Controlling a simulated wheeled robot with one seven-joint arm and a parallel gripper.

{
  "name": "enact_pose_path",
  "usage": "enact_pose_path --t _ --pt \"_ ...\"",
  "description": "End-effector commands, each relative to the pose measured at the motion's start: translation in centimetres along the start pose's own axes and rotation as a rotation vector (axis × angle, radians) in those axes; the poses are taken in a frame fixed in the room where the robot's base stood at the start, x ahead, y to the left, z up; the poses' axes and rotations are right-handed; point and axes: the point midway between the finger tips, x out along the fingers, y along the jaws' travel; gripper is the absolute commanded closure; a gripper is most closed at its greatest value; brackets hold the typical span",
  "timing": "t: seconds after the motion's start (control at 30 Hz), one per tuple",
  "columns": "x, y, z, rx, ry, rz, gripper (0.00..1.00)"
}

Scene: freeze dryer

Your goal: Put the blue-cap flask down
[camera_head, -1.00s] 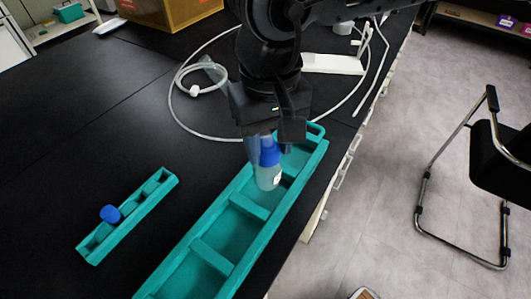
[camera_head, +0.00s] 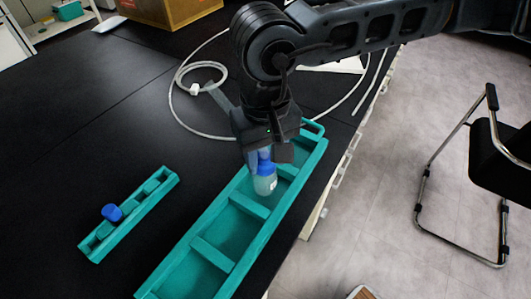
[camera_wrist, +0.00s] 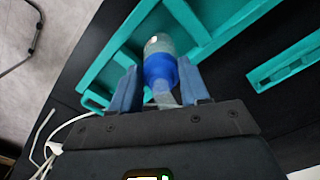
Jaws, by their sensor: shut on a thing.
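The blue-cap flask (camera_head: 265,185) has a pale translucent body and a blue cap. It hangs upright, cap up, from my gripper (camera_head: 266,158). In the wrist view the flask (camera_wrist: 159,44) sits between the two blue-grey fingers of my gripper (camera_wrist: 159,72), which are shut at the cap. The flask is over or in the far part of the long teal tray (camera_head: 213,257), near a divider. I cannot tell whether its base touches the tray floor. My gripper hides the top of the cap in the head view.
A small teal rack (camera_head: 150,212) with a blue cap (camera_head: 112,213) stands to the left on the black bench (camera_head: 75,140). A white hose (camera_head: 172,105) loops behind the tray. A cardboard box (camera_head: 160,10) is at the back. The bench's right edge runs close to the tray.

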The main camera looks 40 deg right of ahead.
Motion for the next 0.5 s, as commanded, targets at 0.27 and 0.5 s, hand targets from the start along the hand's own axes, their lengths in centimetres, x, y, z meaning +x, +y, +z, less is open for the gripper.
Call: enact_pose_path --t 0.27,0.5 --pt "0.04 -0.02 0.0 0.0 0.0 0.0 0.33" --pt "0.03 -0.02 0.01 0.0 0.0 0.0 0.29"
